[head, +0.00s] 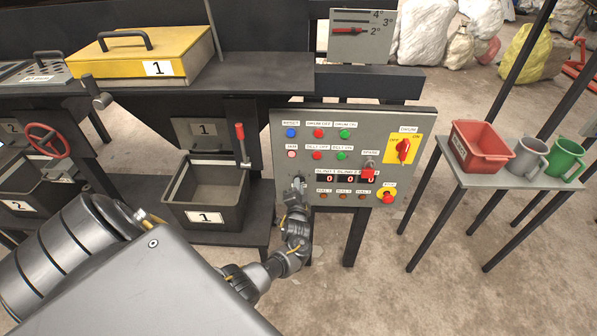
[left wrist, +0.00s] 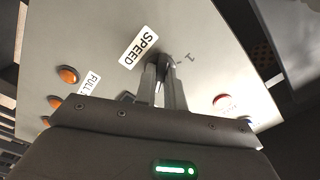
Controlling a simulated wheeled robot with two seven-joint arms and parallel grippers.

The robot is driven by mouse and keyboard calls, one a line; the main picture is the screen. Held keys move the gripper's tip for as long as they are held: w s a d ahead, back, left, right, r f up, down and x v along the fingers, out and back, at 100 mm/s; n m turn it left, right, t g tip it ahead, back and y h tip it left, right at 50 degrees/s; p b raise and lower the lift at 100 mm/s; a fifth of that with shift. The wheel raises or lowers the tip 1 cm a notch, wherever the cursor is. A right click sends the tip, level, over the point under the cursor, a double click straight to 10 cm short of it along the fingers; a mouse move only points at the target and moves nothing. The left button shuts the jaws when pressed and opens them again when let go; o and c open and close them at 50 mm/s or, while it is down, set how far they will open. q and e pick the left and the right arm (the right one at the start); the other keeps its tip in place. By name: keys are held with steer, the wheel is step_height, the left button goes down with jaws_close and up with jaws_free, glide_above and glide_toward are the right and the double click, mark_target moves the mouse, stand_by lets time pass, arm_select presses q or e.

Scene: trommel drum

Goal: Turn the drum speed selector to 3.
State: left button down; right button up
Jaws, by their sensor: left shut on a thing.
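The drum speed selector (left wrist: 163,59) is a small dark knob beside a SPEED label (left wrist: 138,48) in the left wrist view. A numeral 1 shows next to it; the other numerals and the knob's pointer are hidden. My left gripper (left wrist: 162,80) has its two fingers closed around the knob. In the head view the left gripper (head: 298,187) reaches the lower left of the grey control panel (head: 330,120) and covers the selector there. My right gripper is not in view.
Several buttons and a red rotary switch (head: 403,149) sit on the panel above and right of my gripper. A black bin (head: 208,214) labelled 1 and a red lever (head: 241,140) stand to the left. A small table (head: 480,180) with a red tub and mugs stands right.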

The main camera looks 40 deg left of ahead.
arm_select(q)
steer(key=c, duration=1.5)
jaws_free()
steer(key=v, duration=1.1)
steer(key=shift+w, duration=0.1)
